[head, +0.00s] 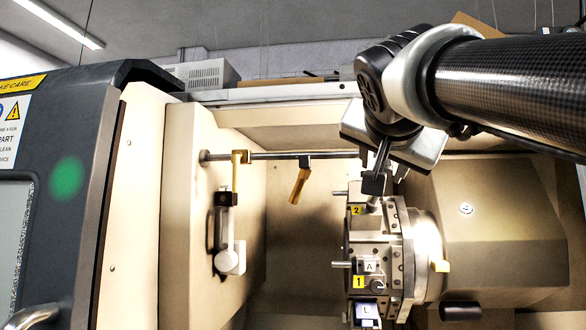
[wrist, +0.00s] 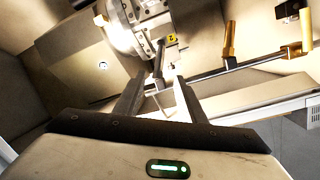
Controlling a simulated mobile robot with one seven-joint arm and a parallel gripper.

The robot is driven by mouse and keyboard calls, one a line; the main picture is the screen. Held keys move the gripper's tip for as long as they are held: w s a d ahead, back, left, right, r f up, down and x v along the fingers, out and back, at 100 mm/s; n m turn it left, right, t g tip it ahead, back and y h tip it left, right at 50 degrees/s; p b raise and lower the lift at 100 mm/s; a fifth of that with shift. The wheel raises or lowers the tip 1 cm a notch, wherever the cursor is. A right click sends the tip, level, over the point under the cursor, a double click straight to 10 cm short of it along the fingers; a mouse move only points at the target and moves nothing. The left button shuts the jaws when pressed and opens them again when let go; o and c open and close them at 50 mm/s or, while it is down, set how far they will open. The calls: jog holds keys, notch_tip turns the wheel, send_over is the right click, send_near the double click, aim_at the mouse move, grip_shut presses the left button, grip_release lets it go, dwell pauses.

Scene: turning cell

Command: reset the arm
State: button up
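My gripper (head: 378,178) hangs inside the machine, just above the upper part of the tool turret (head: 394,250). A tool at the station with the yellow "2" label (wrist: 171,39) shows beyond the gap between the fingertips. Whether a finger touches that tool I cannot tell. My arm comes in from the upper right in the head view.
A horizontal bar (head: 275,155) with a yellow-brown nozzle (head: 299,186) runs left of my gripper. A white probe-like arm (head: 231,258) is on the left wall. The dark door (head: 60,200) stands at far left. Open room lies between the left wall and the turret.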

dwell(0.4)
jog(key=s+a+f+n+g+y+p, duration=0.1)
jog(key=s+f+n+g, duration=0.2)
jog(key=f, duration=1)
jog(key=s+a+f+n+g+y+p, duration=0.1)
jog(key=s+f+n+g, duration=0.1)
jog(key=s+f, duration=0.8)
jog(key=s+a+f+n+g+y+p, duration=0.2)
jog(key=s+f, duration=0.4)
jog(key=f, duration=1.1)
jog(key=shift+s+n+g, duration=0.4)
jog(key=shift+n+g, duration=0.4)
jog(key=shift+g, duration=0.4)
